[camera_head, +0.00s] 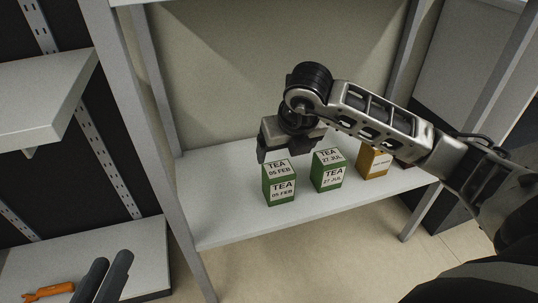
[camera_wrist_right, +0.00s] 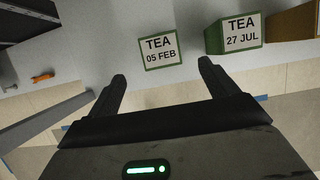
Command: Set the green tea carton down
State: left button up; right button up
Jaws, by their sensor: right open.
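A green tea carton marked 05 FEB (camera_head: 280,188) stands upright on the white shelf (camera_head: 215,215). In the right wrist view its top face (camera_wrist_right: 160,52) lies just beyond the fingertips, between their lines. My right gripper (camera_head: 276,154) is open just above and behind this carton in the head view. Its two fingers (camera_wrist_right: 162,72) are spread and hold nothing. A second green tea carton marked 27 JUL (camera_head: 327,172) stands upright to the right; it also shows in the right wrist view (camera_wrist_right: 233,35). My left gripper (camera_head: 112,262) shows only as two dark fingers at the lower left.
An orange carton (camera_head: 374,160) stands right of the green ones, partly behind my right arm. Grey posts (camera_head: 150,150) frame the shelf. A lower white surface (camera_head: 135,240) at the left bears an orange object (camera_head: 50,290). The shelf's left part is clear.

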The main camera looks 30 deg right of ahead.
jog(key=s+a+r+n+g+y, duration=0.1)
jog(key=s+a+y, duration=0.35)
jog(key=a, duration=0.35)
jog(key=s+a+n+g+y, duration=0.1)
jog(key=s+a+g+y, duration=0.1)
jog(key=s+a+y, duration=0.45)
jog(key=s+a+r+n+g+y, duration=0.1)
jog(key=a+y, duration=0.2)
jog(key=a, duration=0.7)
notch_tip(320, 180, up, 14)
jog(key=s+a+m+t+y, duration=0.1)
jog(key=m+t+y, duration=0.7)
jog(key=m+y, duration=0.25)
jog(key=w+d+f+m+t+h, duration=0.25)
jog(key=m+t+h, duration=0.35)
jog(key=m, duration=0.5)
jog(key=w+d+f+m+t+h, duration=0.25)
jog(key=m+t+h, duration=0.35)
jog(key=m, duration=0.4)
jog(key=s+a+f+m+g+h, duration=0.2)
jog(key=s+f+m+g, duration=0.2)
jog(key=f, duration=0.3)
jog(key=shift+g, duration=0.9)
